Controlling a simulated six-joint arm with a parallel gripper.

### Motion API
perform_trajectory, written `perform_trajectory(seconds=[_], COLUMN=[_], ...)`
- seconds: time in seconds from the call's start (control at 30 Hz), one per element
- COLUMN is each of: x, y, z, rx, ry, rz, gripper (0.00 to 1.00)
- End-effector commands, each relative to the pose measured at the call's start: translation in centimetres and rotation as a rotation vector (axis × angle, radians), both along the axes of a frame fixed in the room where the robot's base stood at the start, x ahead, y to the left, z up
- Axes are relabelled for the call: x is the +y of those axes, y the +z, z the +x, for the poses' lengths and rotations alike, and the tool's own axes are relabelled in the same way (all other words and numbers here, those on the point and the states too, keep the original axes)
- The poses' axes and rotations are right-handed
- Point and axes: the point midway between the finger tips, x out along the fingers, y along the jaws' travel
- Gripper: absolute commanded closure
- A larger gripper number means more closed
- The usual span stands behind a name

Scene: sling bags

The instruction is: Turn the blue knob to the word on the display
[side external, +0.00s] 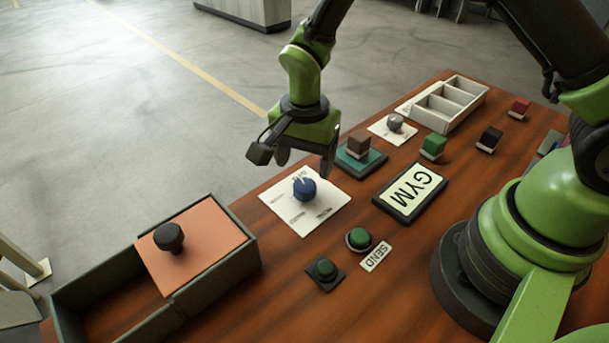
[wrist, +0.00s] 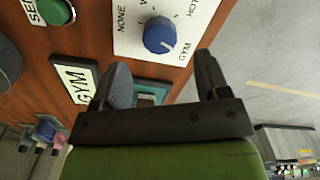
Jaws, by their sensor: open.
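The blue knob (side external: 305,189) sits on a white dial card on the table, and it also shows in the wrist view (wrist: 158,34). Its white pointer line points roughly toward the word GYM (wrist: 186,53) on the card. The words NONE and HOT, partly cut off, also show there. The display (side external: 410,191) reads GYM and also appears in the wrist view (wrist: 75,80). My gripper (side external: 305,160) is open and empty, above the table and apart from the knob. In the wrist view its fingers (wrist: 162,76) are spread, with the knob beyond them.
An open box (side external: 245,262) with an orange lid and black handle is at the left. Small blocks, a silver knob (side external: 394,122) and a white tray (side external: 416,115) lie farther back.

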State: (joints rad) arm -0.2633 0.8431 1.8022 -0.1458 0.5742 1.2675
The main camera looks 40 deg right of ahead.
Motion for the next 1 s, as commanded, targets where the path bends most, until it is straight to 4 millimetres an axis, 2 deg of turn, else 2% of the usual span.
perform_trajectory(seconds=[0.1, 0.23, 0.63, 0.73, 0.87, 1.0], x=[0.0, 0.0, 0.0, -0.2, -0.9, -2.3], y=[2.3, 3.7, 4.2, 5.1, 8.7, 14.0], z=[0.0, 0.0, 0.0, -0.1, -0.6, -2.5], rx=[-0.004, -0.002, 0.0, -0.015, -0.075, -0.179], ry=[0.0, -0.001, 0.001, 0.014, 0.077, 0.196], rz=[0.001, 0.0, 0.0, 0.007, 0.031, 0.056], gripper=[0.31, 0.31, 0.31, 0.31, 0.31, 0.31])
